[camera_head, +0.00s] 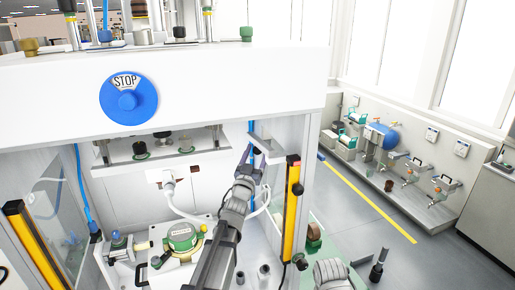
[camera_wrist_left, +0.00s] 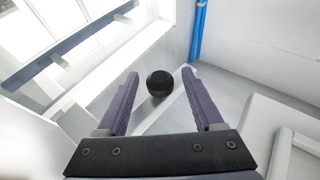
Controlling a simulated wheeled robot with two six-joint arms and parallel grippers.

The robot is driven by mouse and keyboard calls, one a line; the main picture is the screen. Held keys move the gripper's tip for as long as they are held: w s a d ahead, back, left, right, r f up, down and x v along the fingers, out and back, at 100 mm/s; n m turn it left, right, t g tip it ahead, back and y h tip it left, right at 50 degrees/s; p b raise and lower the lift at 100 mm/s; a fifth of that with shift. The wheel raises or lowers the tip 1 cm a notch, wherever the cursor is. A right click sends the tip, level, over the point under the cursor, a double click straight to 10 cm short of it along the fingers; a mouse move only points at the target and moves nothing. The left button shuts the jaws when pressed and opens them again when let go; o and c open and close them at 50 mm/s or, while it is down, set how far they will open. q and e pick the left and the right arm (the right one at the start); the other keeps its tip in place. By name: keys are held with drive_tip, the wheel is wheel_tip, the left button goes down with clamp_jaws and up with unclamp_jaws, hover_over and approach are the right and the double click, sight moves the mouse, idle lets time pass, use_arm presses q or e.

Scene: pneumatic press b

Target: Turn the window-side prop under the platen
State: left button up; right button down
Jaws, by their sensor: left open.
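The platen (camera_head: 112,158) hangs under the white press head, above the fixture on the press bed. At its right, towards the windows, a grey angled bracket (camera_head: 267,143) shows by the right post; I cannot tell whether it belongs to the prop. My left gripper (camera_head: 251,155) reaches up into the press opening just below this bracket. In the left wrist view, a black ball knob (camera_wrist_left: 160,84) lies between the tips of the two open purple fingers (camera_wrist_left: 160,100). Contact with the fingers cannot be made out. The rest of the prop is not clearly seen. My right gripper is not in view.
A yellow upright bar (camera_head: 292,208) stands close right of my left arm. Floor (camera_head: 372,205) is open to the right.

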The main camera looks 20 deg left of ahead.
use_arm(q)
drive_tip(key=shift+w+r, duration=0.1)
drive_tip(key=shift+w, duration=0.25)
drive_tip(key=shift+s, duration=0.1)
drive_tip(key=shift+c, duration=0.3)
clamp_jaws()
idle(0.8)
